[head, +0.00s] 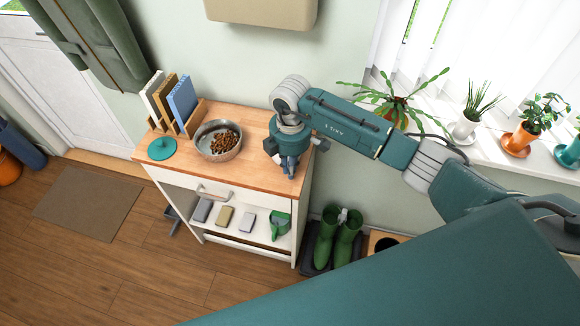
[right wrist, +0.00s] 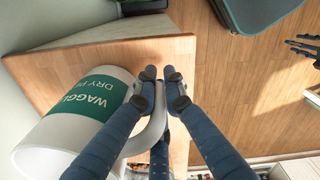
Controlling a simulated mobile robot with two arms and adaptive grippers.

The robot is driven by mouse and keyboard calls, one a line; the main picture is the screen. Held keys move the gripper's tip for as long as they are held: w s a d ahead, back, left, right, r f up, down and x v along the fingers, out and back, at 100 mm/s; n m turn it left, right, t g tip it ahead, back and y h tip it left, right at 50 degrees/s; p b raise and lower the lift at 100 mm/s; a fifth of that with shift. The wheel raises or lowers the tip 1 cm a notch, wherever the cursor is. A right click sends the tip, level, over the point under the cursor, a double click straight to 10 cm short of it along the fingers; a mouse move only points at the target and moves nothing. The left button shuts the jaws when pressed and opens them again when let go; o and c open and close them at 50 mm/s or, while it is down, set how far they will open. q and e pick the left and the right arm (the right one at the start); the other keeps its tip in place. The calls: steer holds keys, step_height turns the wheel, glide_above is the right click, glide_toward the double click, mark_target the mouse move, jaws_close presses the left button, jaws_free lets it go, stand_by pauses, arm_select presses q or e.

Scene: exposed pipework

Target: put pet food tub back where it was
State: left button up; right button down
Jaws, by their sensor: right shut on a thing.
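The pet food tub (right wrist: 58,135) is white with a green label reading "WAGGL… DRY P…". It fills the left of the right wrist view, with a white loop handle on its side. My right gripper (right wrist: 162,76) is shut on that handle. In the head view my right gripper (head: 290,165) is at the right end of the wooden-topped cabinet (head: 243,172), and the tub is hidden there by my arm. Whether the tub rests on the top or hangs above it, I cannot tell. My left gripper is not in view.
On the cabinet top are a bowl of kibble (head: 219,140), a teal lid-like disc (head: 162,149) and books in a wooden rack (head: 197,117). Green boots (head: 336,238) stand right of the cabinet. Potted plants (head: 465,128) line the windowsill. The top's front strip is clear.

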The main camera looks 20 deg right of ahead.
steer(key=shift+f, duration=0.1)
steer(key=c, duration=1.8)
jaws_free()
steer(key=shift+c, duration=0.2)
step_height(320, 180, up, 11)
steer(key=b, duration=0.3)
steer(key=shift+b, duration=0.4)
steer(key=shift+r, duration=0.7)
